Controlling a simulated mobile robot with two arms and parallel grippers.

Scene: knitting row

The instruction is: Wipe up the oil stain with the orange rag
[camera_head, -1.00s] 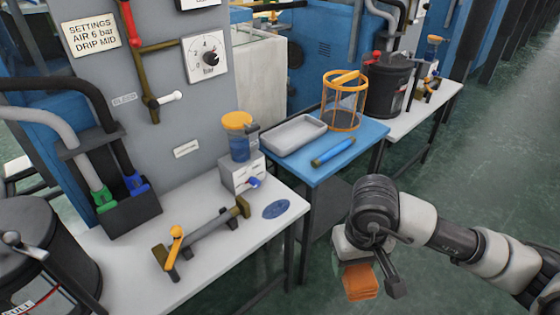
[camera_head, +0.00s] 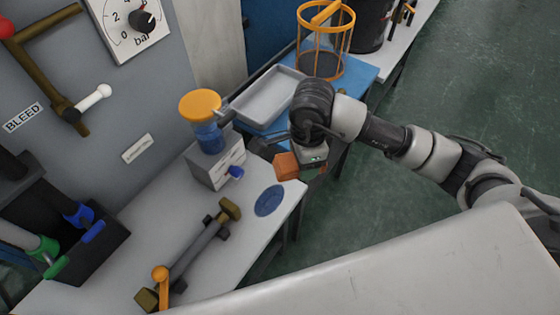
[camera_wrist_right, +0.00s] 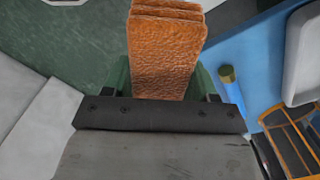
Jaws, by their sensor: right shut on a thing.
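The orange rag (camera_head: 286,166) is a thick folded pad held in my right gripper (camera_head: 303,158). In the right wrist view the rag (camera_wrist_right: 166,52) sticks out between the fingers, which are mostly hidden behind it. A flat, dark blue oval patch (camera_head: 270,200) lies on the white bench (camera_head: 225,262) near its right edge; it looks like the oil stain. The rag is above and just behind the patch in the head view, apart from it. My left gripper is not in view.
A dispenser with an orange lid (camera_head: 200,105) stands left of the rag. A grey bar with an orange knob (camera_head: 190,250) lies left of the patch. Behind are a blue table (camera_head: 352,85), a grey tray (camera_head: 268,95) and an orange wire basket (camera_head: 325,42).

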